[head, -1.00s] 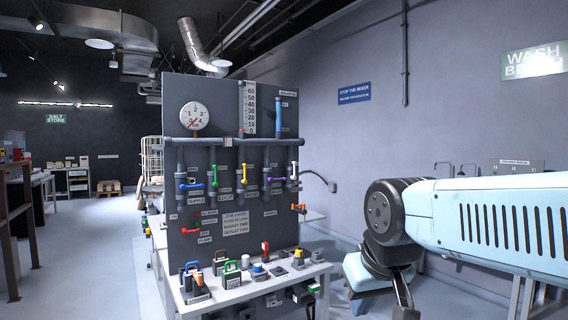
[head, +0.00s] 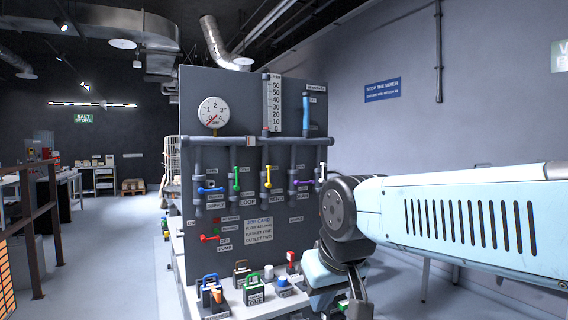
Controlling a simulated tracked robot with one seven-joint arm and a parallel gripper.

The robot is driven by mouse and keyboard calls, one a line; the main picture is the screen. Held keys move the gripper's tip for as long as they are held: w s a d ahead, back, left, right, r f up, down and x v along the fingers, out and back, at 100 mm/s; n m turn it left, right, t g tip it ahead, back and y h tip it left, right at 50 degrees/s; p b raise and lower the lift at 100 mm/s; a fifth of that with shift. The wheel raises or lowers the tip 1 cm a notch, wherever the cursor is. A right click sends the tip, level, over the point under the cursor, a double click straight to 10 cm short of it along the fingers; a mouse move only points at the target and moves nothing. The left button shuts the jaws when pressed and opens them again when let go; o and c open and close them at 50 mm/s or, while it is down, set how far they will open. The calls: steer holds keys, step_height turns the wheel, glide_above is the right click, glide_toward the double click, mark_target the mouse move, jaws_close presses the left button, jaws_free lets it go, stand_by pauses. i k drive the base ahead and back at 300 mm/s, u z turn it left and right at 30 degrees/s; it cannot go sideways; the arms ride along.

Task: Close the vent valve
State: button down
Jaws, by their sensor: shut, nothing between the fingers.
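A grey upright panel (head: 225,105) carries pipes with several small lever valves. From left to right these are a blue lever (head: 210,190) lying level, a green lever (head: 237,178) upright, a yellow lever (head: 268,176) upright, a purple lever (head: 303,182) level and a white lever (head: 323,172) upright. The labels are mostly too small to read, so I cannot tell which valve is the vent. A red lever (head: 209,238) lies level at the pump labels. My pale blue arm reaches in from the right, in front of the panel's lower right.
A bench (head: 235,297) below the panel holds several coloured-handled objects, including a green-handled one (head: 254,291). A round gauge (head: 213,112) and a column scale (head: 272,100) are on the panel. Brown railings (head: 27,205) stand at left, with open floor (head: 115,255) between.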

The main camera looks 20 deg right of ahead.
mark_target(322, 180)
steer(key=u, duration=0.15)
steer(key=i, duration=1.05)
steer(key=z, duration=0.6)
steer(key=i, duration=0.65)
steer(key=z, duration=0.4)
steer(key=k, duration=0.85)
steer(key=z, duration=0.2)
steer(key=i, duration=0.85)
steer(key=u, duration=0.1)
